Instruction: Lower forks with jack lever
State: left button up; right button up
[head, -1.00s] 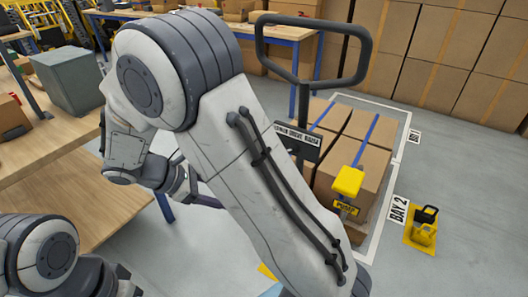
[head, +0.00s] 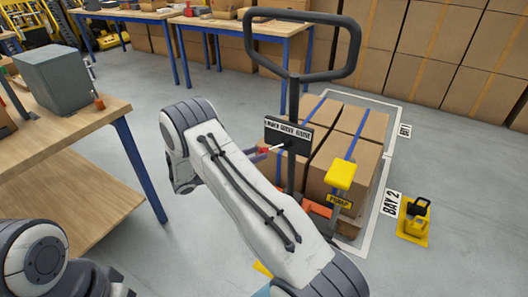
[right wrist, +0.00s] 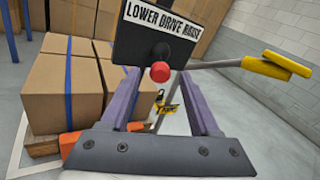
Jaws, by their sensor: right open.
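The pallet jack has a black loop handle (head: 300,45) on an upright post. A dark control box (head: 288,134) on the post carries a label reading LOWER DRIVE RAISE. The jack lever, a thin rod with a red knob (head: 264,150), sticks out below the label. In the right wrist view the red knob (right wrist: 160,72) points toward the camera. My right gripper (right wrist: 158,88) is open, its purple fingers apart on either side of the knob's line. In the head view my right gripper (head: 256,154) is mostly hidden behind my forearm. Of my left arm only links show.
Strapped cartons (head: 345,130) stand behind the post inside a white floor outline. A yellow PUMP pedal (head: 341,174) stands right of the post. A yellow and black item (head: 416,217) sits beside BAY 2. A wooden table (head: 75,135) is at left.

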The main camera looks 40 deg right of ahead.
aim_at(260, 152)
jog(key=shift+s+d, duration=0.15)
jog(key=shift+d, duration=0.8)
jog(key=shift+s+d, duration=0.15)
jog(key=shift+d, duration=0.75)
grip_shut()
